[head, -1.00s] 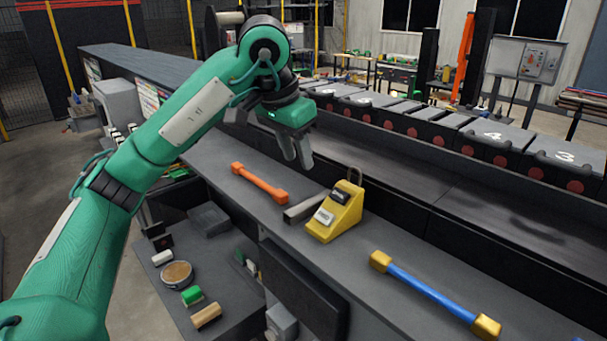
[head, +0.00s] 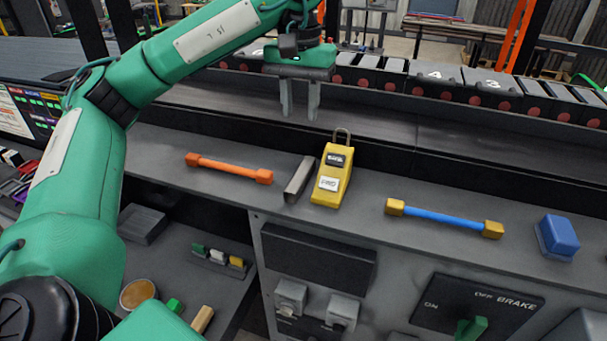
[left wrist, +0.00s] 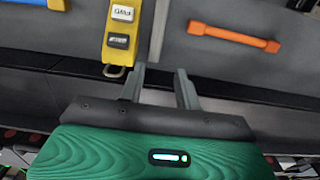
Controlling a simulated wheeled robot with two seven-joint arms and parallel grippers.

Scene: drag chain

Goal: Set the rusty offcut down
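My left gripper (head: 299,112) hangs fingers down above the dark channel behind the shelf. Its two fingers are apart with nothing between them; they also show apart in the left wrist view (left wrist: 160,72). A short grey-brown bar (head: 299,178), possibly the offcut, lies on the grey shelf in front of the gripper, close to the left side of a yellow block; I see no clear rust on it. In the left wrist view the bar (left wrist: 158,30) lies beyond the fingertips, apart from them. My right gripper is not in view.
The yellow block (head: 332,178) has a metal loop on top. An orange bar (head: 228,168) lies left, a blue bar with yellow ends (head: 443,217) right, and a blue block (head: 557,237) farther right. A row of numbered grey carriers (head: 435,85) stands behind. The shelf between these things is bare.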

